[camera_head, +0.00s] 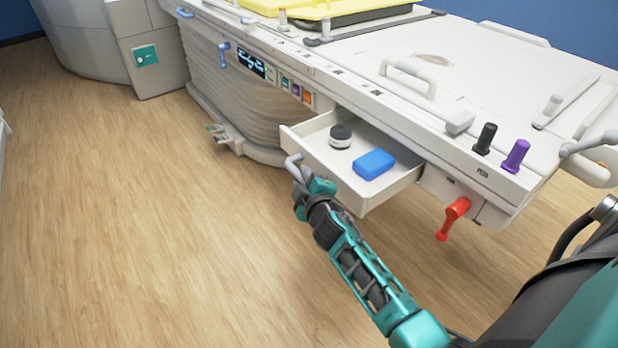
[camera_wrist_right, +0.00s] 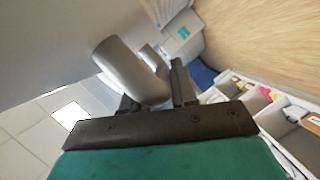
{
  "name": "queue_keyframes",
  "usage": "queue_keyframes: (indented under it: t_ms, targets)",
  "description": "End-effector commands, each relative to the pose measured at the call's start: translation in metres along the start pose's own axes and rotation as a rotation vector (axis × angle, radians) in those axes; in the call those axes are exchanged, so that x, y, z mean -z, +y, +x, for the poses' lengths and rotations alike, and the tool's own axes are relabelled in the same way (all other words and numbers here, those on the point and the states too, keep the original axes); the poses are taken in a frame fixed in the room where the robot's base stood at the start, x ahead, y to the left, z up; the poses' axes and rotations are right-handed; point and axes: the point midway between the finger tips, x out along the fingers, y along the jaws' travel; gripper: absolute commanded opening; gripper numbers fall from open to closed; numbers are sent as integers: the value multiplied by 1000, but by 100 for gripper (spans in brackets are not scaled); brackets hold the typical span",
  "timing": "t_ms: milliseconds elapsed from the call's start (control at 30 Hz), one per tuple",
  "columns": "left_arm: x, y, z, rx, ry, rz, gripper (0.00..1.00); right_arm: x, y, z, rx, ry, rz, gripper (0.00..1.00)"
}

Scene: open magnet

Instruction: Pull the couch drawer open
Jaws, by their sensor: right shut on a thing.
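The couch drawer (camera_head: 392,190) is a white open-topped tray, pulled out from the side of the white couch (camera_head: 440,130). Inside it are a small dark-lidded jar (camera_head: 341,136) and a blue box (camera_head: 374,164). A grey bar handle (camera_head: 292,163) is at the drawer's front. My right gripper (camera_head: 303,184) is shut on this handle. In the right wrist view the curved grey handle (camera_wrist_right: 128,68) lies between the fingers of my right gripper (camera_wrist_right: 160,90). My left gripper is not in view.
A red lever (camera_head: 453,218) hangs under the couch, right of the drawer. Black (camera_head: 485,138) and purple (camera_head: 516,155) knobs and a white grab handle (camera_head: 408,76) are on top. The wood floor (camera_head: 150,230) left of the drawer is clear.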

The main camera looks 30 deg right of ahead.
Motion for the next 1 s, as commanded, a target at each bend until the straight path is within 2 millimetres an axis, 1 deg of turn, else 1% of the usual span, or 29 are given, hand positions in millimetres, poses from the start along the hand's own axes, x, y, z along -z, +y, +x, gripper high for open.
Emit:
queue_keyframes:
  t_ms: [100,333,767,800,1000]
  targets:
    - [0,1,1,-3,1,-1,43,5,-6,-3,3,-2,4,0]
    - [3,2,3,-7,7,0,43,12,-11,-6,3,-3,2,0]
    - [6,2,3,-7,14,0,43,14,-12,-7,3,-3,1,0]
    - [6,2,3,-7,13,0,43,14,-12,-7,3,-3,1,29]
    - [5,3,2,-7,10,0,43,14,-12,-6,1,-2,0,48]
